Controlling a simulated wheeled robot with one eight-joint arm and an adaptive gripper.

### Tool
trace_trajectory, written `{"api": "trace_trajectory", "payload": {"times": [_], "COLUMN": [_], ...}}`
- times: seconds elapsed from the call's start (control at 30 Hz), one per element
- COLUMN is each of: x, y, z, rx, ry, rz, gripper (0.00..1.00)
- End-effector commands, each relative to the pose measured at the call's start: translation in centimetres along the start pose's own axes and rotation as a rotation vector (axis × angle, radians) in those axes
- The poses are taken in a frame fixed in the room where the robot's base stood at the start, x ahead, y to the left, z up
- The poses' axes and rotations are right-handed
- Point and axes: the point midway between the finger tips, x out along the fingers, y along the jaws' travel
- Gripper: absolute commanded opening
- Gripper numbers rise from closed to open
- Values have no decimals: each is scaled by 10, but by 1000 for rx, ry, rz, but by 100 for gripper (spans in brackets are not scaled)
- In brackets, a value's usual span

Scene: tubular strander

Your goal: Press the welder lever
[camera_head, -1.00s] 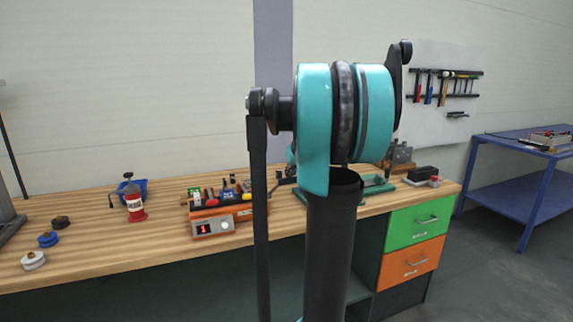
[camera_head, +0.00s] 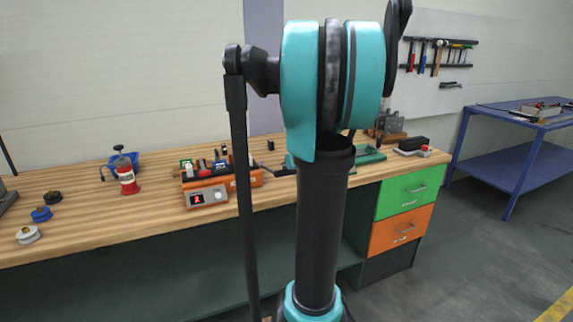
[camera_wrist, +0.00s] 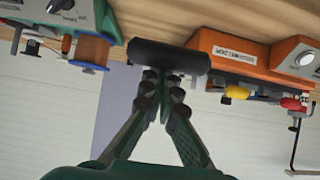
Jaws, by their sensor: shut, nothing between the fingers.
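In the wrist view, which is upside down, my gripper (camera_wrist: 163,84) is shut with its fingertips together and nothing between them. A thick black cylindrical bar (camera_wrist: 155,56), which looks like the welder lever's grip, lies crosswise at the fingertips. I cannot tell whether they touch it. A green housing with a knob (camera_wrist: 62,12), possibly the welder, is at the upper left beside a copper-coloured spool (camera_wrist: 92,50). In the head view my arm hides my gripper and most of the green machine (camera_head: 368,156) on the bench.
An orange unit (camera_wrist: 245,53) stands close right of the bar in the wrist view; in the head view it has a red display (camera_head: 207,196). A red bottle (camera_head: 126,175) and small spools (camera_head: 41,214) stand left on the wooden bench (camera_head: 110,215). A blue table (camera_head: 520,150) is at right.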

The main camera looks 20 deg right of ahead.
Motion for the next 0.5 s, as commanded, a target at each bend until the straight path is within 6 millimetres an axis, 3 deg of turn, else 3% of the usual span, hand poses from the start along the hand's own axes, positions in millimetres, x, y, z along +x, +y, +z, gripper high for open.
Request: {"api": "trace_trajectory", "payload": {"times": [0.03,0.5], "x": [-2,-2], "y": [-2,-1], "z": [11,9], "rx": [-9,-7], "ry": [-21,-20], "rz": [-3,-2], "gripper": [0,0]}}
